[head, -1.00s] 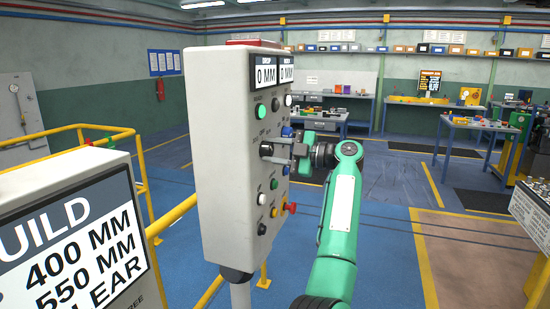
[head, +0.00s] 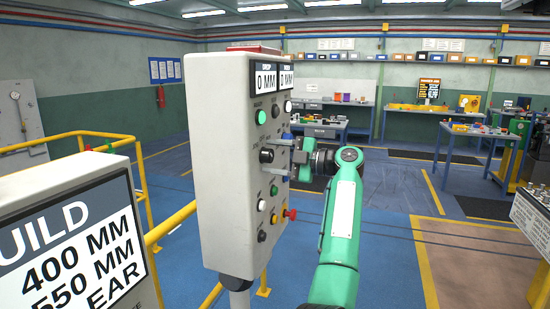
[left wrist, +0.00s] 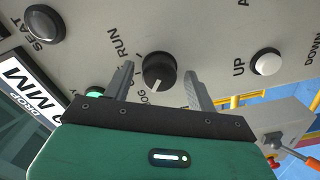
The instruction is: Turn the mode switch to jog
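The mode switch is a round black knob on the grey control box (head: 222,150). In the left wrist view the knob (left wrist: 158,70) has a white pointer line aimed down toward the partly hidden label ending in "OG". The "RUN" label is above left of it. My left gripper (head: 287,155) is in front of the knob. In the left wrist view its two fingers stand apart on either side of the knob, with visible gaps. The gripper is open and holds nothing. In the head view the knob (head: 266,155) shows just left of the fingers. My right gripper is out of view.
Other buttons sit close by, including a green one (head: 260,117), a red one (head: 290,214) and a white UP button (left wrist: 267,62). A build sign (head: 75,230) stands at left by yellow rails (head: 172,222). Floor to the right is open.

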